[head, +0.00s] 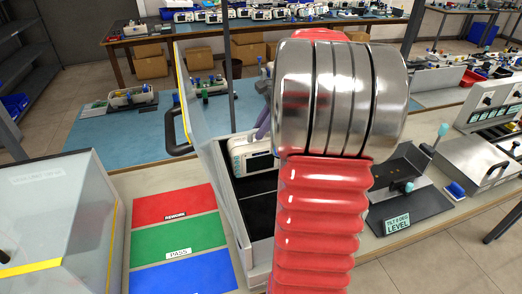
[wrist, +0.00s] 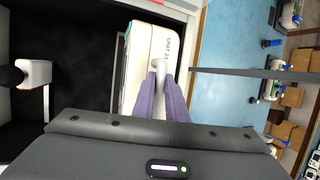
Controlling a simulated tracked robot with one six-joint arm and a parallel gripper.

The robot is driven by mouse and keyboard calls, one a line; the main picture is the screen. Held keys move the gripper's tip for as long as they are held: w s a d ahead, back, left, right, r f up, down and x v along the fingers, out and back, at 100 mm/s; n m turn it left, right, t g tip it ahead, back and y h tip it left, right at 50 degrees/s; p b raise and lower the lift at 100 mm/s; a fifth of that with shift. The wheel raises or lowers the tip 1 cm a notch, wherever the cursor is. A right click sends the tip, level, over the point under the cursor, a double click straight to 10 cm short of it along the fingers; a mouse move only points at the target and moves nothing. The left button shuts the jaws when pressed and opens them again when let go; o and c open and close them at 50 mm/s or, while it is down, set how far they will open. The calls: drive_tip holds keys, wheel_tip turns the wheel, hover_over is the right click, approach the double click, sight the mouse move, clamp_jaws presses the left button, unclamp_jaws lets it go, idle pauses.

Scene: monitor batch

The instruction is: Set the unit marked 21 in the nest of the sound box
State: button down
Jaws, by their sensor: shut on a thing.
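The unit marked 21 (wrist: 148,60) is white with a grey handle, and "UNIT 21" reads on its side in the wrist view. My gripper (wrist: 162,85) has its two purple fingers shut on that handle. In the head view the unit (head: 252,154) shows at the mouth of an open grey box with a black lining, which looks like the sound box (head: 224,190). My gripper's purple fingers (head: 263,128) show just above the unit, partly behind my arm. The unit is over or inside the box; I cannot tell whether it rests on the floor. The nest is not clearly visible.
The box's lid (head: 207,90) stands open with a black handle. Red, green and blue mats, labelled REWORK and PASS on two, lie in front (head: 178,240). A grey case (head: 60,220) stands left. A black tilt stand (head: 405,190) is at right. A white block with a black knob (wrist: 36,73) is inside.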

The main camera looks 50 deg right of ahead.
sight(261, 149)
drive_tip(key=shift+f, duration=1.85)
drive_tip(key=shift+f, duration=2.25)
drive_tip(key=c, duration=1.8)
unclamp_jaws()
drive_tip(key=shift+o, duration=0.2)
drive_tip(key=v, duration=1.2)
drive_tip(key=shift+f, duration=0.1)
